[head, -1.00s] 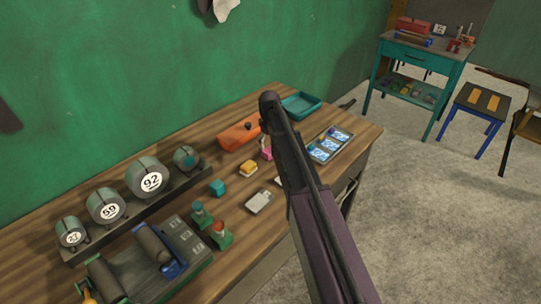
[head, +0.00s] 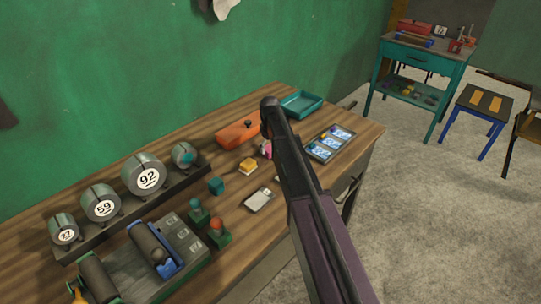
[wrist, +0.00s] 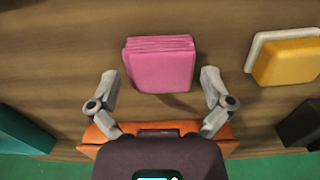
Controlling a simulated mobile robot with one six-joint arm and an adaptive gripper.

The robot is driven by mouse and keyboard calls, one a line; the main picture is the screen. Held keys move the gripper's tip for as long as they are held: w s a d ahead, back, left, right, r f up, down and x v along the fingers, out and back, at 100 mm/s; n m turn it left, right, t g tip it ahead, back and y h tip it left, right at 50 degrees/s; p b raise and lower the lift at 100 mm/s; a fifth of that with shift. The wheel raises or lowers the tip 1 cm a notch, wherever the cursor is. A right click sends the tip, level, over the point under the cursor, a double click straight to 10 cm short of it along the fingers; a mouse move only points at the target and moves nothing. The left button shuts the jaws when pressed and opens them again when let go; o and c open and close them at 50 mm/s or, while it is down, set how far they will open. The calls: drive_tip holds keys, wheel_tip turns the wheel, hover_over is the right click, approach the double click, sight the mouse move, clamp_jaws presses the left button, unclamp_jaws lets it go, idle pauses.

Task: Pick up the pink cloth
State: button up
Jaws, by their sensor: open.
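The pink cloth (wrist: 160,66) lies folded in a thick stack on the wooden bench, in the upper middle of the wrist view. In the head view only a small pink part of it (head: 266,149) shows beside my arm. My gripper (wrist: 159,82) is open, with one finger on each side of the cloth's near part in the picture. The fingers appear apart from the cloth, and I cannot tell how high they are above the bench. In the head view my arm hides the gripper.
An orange case (head: 237,134) lies close to the cloth, and a yellow sponge-like block on a white base (head: 248,166) is beside it. A teal tray (head: 301,104) and a tray of blue cards (head: 330,143) stand near the bench's far end. The green wall (head: 120,80) runs behind.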

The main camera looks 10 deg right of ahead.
drive_tip(key=shift+f+b, duration=0.35)
drive_tip(key=shift+f, duration=0.3)
drive_tip(key=c, duration=0.8)
